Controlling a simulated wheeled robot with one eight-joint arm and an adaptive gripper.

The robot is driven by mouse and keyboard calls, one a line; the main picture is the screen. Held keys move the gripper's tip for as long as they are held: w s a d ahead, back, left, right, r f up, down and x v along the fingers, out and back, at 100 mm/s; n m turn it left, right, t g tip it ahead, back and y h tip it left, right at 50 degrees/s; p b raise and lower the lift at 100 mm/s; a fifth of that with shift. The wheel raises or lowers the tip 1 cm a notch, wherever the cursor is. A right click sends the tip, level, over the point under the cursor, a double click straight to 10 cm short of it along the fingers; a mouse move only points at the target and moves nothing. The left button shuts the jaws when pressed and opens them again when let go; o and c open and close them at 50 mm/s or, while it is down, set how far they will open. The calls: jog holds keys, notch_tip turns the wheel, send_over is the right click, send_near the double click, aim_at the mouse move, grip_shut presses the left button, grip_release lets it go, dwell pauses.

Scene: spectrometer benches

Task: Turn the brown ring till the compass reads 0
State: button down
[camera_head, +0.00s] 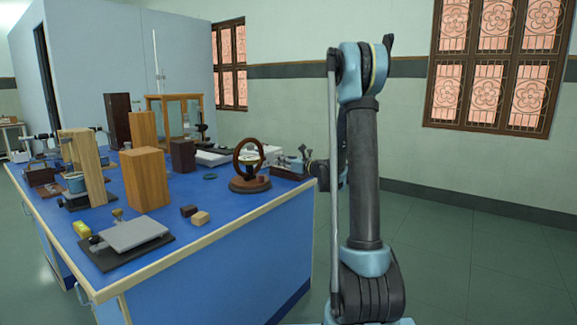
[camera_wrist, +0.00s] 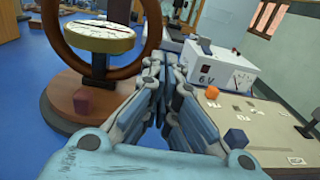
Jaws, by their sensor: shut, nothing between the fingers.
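The brown ring (camera_head: 237,154) stands upright on a round brown base (camera_head: 250,184) near the right end of the blue bench. In the wrist view the ring (camera_wrist: 133,68) rises close on the left, cut off by the top edge. The compass (camera_head: 249,157) is a pale disc inside the ring. In the wrist view its dial (camera_wrist: 98,33) is seen at a slant, and its reading cannot be made out. My gripper (camera_wrist: 163,62) is shut and empty, just right of the ring. Whether its fingertips touch the ring cannot be told.

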jog(key=x, duration=0.6)
jog(key=shift+w+a, duration=0.1)
jog(key=shift+w, duration=0.05)
jog(key=shift+w+a, duration=0.4)
jog(key=shift+w, duration=0.05)
jog(key=shift+d, duration=0.1)
